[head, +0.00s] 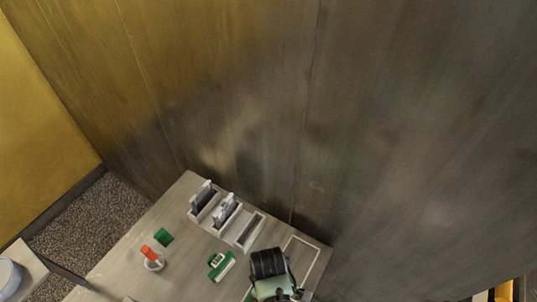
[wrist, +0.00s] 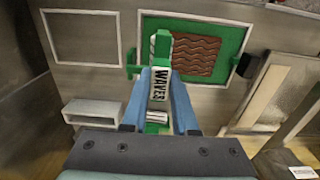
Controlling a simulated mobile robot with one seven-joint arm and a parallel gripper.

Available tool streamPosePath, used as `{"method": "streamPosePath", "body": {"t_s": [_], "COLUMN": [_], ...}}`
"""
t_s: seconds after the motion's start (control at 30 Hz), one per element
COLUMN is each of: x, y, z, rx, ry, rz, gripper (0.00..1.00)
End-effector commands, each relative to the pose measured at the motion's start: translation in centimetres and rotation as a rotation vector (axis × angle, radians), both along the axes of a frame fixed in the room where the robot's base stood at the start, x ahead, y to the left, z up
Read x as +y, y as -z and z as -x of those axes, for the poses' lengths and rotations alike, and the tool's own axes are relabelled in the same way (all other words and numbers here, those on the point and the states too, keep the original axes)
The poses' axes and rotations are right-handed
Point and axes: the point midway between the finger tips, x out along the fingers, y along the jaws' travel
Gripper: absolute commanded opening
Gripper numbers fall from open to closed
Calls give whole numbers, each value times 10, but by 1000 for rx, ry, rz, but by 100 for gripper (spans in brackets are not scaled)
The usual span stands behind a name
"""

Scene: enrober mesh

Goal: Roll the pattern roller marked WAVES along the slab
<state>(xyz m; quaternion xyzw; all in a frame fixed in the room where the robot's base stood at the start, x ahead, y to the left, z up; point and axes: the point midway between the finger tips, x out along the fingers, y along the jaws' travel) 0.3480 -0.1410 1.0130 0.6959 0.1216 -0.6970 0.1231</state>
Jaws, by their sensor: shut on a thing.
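The roller marked WAVES (wrist: 160,84) is between the blue fingers of my gripper (wrist: 161,95) in the wrist view. My gripper is shut on it. Its label is white with dark letters, and green parts show above and below it. The slab (wrist: 205,55) is a brown rectangle with wavy lines across it, on a green mat (wrist: 228,33) with a pale rim. The held roller is at the slab's left side in that view. I cannot tell whether it touches the slab. In the head view, the dark end of my arm hides most of this area.
In the head view, pale holders (head: 249,231) stand along the back of the table. An empty outlined rectangle (head: 317,262) is at the right edge.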

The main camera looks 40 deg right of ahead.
Motion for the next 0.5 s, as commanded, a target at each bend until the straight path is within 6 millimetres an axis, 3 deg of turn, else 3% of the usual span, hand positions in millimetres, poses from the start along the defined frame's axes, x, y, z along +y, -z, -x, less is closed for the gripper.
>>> {"method": "streamPosePath", "body": {"t_s": [0.2,0.5], "x": [0,29], "y": [26,20], "z": [0,11], "rx": [0,1], "ry": [0,-2], "rz": [1,0], "gripper": [0,0]}}
